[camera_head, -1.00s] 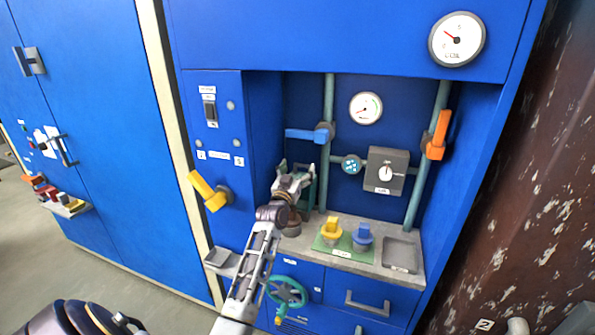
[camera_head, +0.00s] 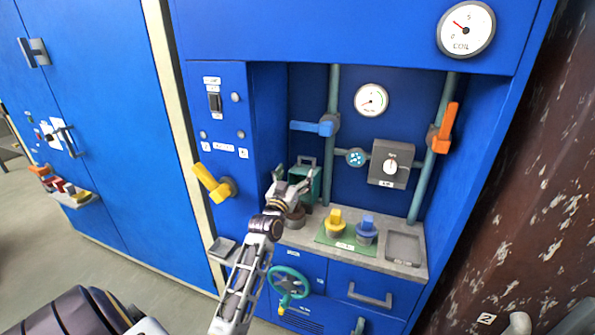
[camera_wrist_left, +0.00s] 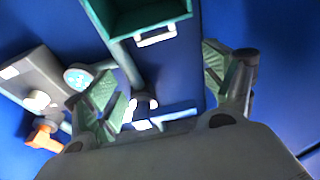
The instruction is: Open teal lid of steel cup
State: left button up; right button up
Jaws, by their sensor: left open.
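My left gripper (camera_head: 291,180) is open and empty above the left end of the grey counter. Its two fingers also show spread apart in the left wrist view (camera_wrist_left: 161,88). A teal box-like piece (camera_head: 314,187) with a handle on top stands just behind the gripper, partly hidden by it. In the left wrist view a teal hollow piece (camera_wrist_left: 150,20) with a pale tab lies at the top, beyond the fingers and not between them. A dark round cup-like body (camera_head: 295,219) sits below the gripper, partly covered by it. I cannot tell how the lid sits on the cup.
A yellow knob (camera_head: 335,224) and a blue knob (camera_head: 366,231) stand on a green plate to the right. An empty recessed tray (camera_head: 403,248) lies farther right. A blue lever (camera_head: 312,127), grey switch box (camera_head: 390,164) and orange lever (camera_head: 442,127) are on the back pipes.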

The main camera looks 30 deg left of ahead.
pick_arm(q)
jog(key=shift+v, duration=2.55)
